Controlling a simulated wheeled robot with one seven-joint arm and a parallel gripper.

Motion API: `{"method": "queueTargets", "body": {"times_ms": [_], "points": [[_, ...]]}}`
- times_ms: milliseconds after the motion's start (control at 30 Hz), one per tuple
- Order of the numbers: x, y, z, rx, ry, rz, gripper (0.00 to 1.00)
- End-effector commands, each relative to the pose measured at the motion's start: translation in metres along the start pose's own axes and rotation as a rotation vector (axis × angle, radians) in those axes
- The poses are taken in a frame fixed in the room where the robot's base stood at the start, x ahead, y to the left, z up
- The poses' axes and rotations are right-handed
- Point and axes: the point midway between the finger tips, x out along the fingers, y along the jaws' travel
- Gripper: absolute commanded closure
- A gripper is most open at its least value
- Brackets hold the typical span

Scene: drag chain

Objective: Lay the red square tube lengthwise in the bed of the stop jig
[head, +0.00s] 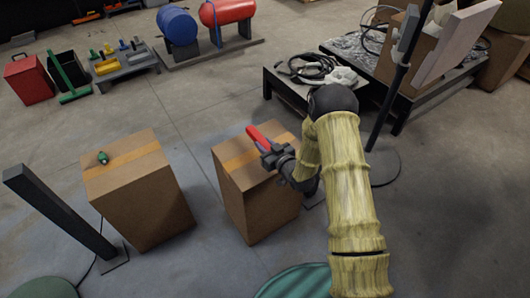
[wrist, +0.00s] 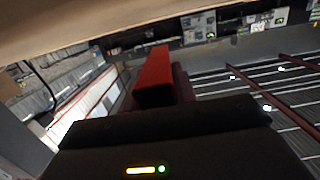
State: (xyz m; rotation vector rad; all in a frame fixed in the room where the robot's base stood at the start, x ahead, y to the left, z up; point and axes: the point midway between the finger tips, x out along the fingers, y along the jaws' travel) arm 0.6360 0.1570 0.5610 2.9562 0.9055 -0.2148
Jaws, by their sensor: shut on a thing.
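The red square tube (head: 259,137) is held in my gripper (head: 272,153) above the top of the right cardboard box. In the wrist view the red tube (wrist: 154,76) sticks out past the dark gripper body (wrist: 165,135). My gripper is shut on it. In the head view the tube points up and to the left, and part of it is hidden by the gripper. I cannot make out the stop jig for certain in either view.
The right cardboard box (head: 258,205) stands under my gripper. A left cardboard box (head: 140,195) carries a small green item (head: 103,158). A dark slanted post (head: 58,210) stands at left. A low black table (head: 300,98) with cables is behind. Floor between the boxes is clear.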

Motion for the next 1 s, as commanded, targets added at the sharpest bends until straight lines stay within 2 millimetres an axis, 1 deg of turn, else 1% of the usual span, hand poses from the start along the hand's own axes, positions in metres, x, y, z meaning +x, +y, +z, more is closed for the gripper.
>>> {"method": "queueTargets", "body": {"times_ms": [67,200,267,567,700,733,833,1000], "points": [[0.001,0.0,0.008,0.0,0.0,0.0,0.97],[0.004,0.0,0.029,0.0,-0.002,0.0,0.97],[0.005,0.0,0.035,0.0,-0.001,0.0,0.97],[0.005,0.0,0.036,-0.001,0.0,0.0,0.97],[0.006,0.0,0.041,0.0,0.0,0.0,0.97],[0.006,0.0,0.041,0.0,0.0,0.0,0.71],[0.006,0.0,0.04,0.0,0.0,0.0,0.51],[0.006,0.0,0.04,0.0,0.0,0.0,0.51]]}}
